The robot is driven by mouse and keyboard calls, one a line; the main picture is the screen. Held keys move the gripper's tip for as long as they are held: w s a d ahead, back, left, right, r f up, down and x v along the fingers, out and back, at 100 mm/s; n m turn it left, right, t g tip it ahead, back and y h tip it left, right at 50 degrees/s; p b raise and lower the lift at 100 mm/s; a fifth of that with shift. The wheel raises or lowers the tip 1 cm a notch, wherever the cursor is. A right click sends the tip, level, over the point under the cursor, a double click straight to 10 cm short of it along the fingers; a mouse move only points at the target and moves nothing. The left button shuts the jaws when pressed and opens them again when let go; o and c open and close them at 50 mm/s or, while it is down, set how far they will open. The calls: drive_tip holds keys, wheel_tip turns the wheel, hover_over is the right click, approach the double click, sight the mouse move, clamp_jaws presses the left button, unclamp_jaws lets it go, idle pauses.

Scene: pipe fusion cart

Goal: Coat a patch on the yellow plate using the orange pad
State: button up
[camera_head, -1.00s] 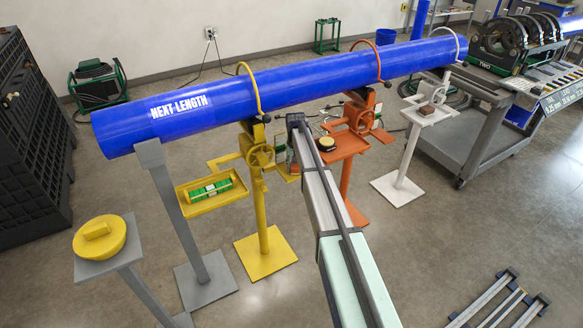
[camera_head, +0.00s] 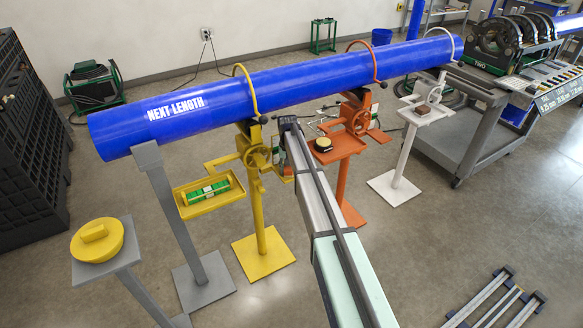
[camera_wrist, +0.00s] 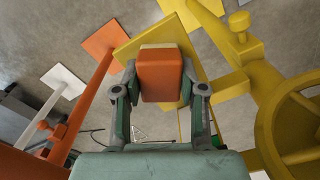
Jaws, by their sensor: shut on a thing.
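In the wrist view my gripper (camera_wrist: 160,84) is shut on an orange pad (camera_wrist: 160,70), a block with a pale strip along its far edge. The pad stands out from between both fingers. Beyond the pad, the yellow plate (camera_wrist: 128,48) shows as a tilted square, partly covered by the pad and fingers. The pad overlaps the plate in this view; I cannot tell whether they touch. The plate joins the yellow stand (camera_wrist: 232,85) to its right. In the head view my gripper and the pad cannot be made out clearly near the yellow stand (camera_head: 257,195).
A blue pipe (camera_head: 280,92) spans above on stands. The yellow handwheel (camera_wrist: 300,125) is close on the right in the wrist view. The orange stand's tray (camera_head: 338,146) holds a round yellow-topped thing (camera_head: 323,145). A yellow tray (camera_head: 185,209) holds a green level (camera_head: 209,192).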

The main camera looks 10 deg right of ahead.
sight(280, 176)
drive_tip(key=shift+s+a, duration=0.25)
drive_tip(key=shift+a, duration=0.6)
drive_tip(key=shift+s+a, duration=0.25)
drive_tip(key=shift+a, duration=0.55)
drive_tip(key=shift+w+a, duration=0.1)
drive_tip(key=shift+w, duration=0.15)
drive_tip(key=shift+w+d+p, duration=0.15)
drive_tip(key=shift+w+d, duration=0.2)
drive_tip(key=shift+d, duration=0.75)
drive_tip(key=shift+w+d+p, duration=0.1)
drive_tip(key=shift+w+d, duration=0.25)
drive_tip(key=shift+d, duration=0.75)
drive_tip(key=shift+w+d+p, duration=0.15)
drive_tip(key=shift+w+d, duration=0.2)
drive_tip(key=shift+d, duration=0.75)
drive_tip(key=shift+s+a, duration=0.35)
drive_tip(key=shift+a, duration=0.75)
drive_tip(key=shift+s+a, duration=0.35)
drive_tip(key=shift+a, duration=0.75)
drive_tip(key=shift+s+a, duration=0.35)
drive_tip(key=shift+a, duration=0.75)
drive_tip(key=shift+r, duration=0.15)
